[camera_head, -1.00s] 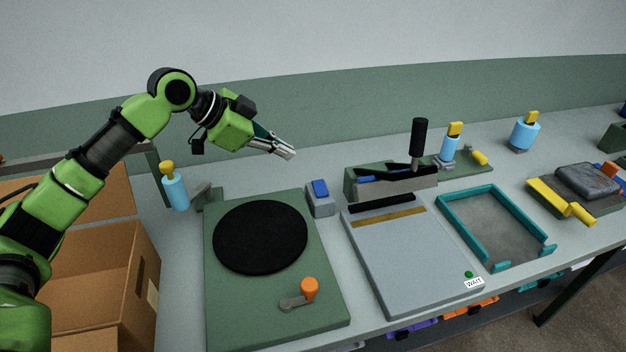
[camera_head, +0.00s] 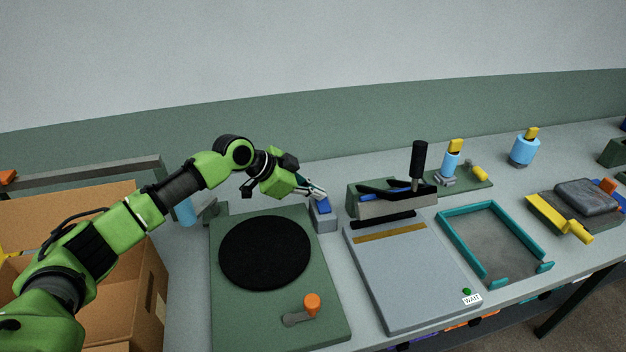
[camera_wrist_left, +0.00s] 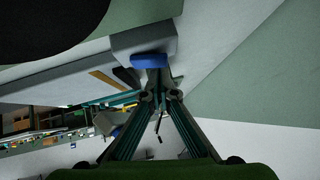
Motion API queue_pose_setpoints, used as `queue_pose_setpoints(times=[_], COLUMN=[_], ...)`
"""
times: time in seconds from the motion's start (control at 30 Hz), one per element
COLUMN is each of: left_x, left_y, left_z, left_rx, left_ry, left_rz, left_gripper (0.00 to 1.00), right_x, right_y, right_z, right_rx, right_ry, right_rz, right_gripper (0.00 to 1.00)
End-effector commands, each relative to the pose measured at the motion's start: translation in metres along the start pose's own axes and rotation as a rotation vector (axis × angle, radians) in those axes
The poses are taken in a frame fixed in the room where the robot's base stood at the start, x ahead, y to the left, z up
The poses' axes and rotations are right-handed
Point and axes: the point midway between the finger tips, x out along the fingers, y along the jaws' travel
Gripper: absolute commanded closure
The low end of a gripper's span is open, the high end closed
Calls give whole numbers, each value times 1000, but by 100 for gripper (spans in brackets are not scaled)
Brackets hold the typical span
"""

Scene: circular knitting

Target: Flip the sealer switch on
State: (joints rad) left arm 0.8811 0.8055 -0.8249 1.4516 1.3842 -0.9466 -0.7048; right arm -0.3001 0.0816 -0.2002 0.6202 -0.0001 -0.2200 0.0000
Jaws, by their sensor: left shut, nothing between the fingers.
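The sealer switch is a blue rocker (camera_head: 322,206) on a small grey box (camera_head: 325,223), between the green plate and the sealer. The rocker also shows in the left wrist view (camera_wrist_left: 153,60), just beyond the fingertips. My left gripper (camera_head: 322,194) is shut and empty, with its tips at the rocker's top back part. They look touching or nearly so. The fingers partly cover the rocker, and I cannot tell which way it is tilted. The sealer (camera_head: 395,206) with its upright black handle (camera_head: 419,162) stands right of the switch. My right gripper is not in view.
A green plate with a black disc (camera_head: 265,252) and an orange knob (camera_head: 312,305) lies left of the switch. A grey platform (camera_head: 410,275) bears a green light and a "WAIT" label (camera_head: 471,299). A teal frame (camera_head: 447,240) lies right. An open cardboard box (camera_head: 130,285) stands left.

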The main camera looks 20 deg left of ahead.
Motion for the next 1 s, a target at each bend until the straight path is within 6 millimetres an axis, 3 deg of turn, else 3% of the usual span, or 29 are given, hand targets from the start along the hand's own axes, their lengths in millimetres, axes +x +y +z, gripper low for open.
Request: queue_pose_setpoints(times=[1.0], left_x=[10], left_y=[4], left_z=[12], left_rx=[-98], left_ry=[-8], left_rz=[99], left_gripper=[100], right_x=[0], right_y=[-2], right_z=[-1], right_rx=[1], right_ry=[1], right_rz=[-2], right_gripper=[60])
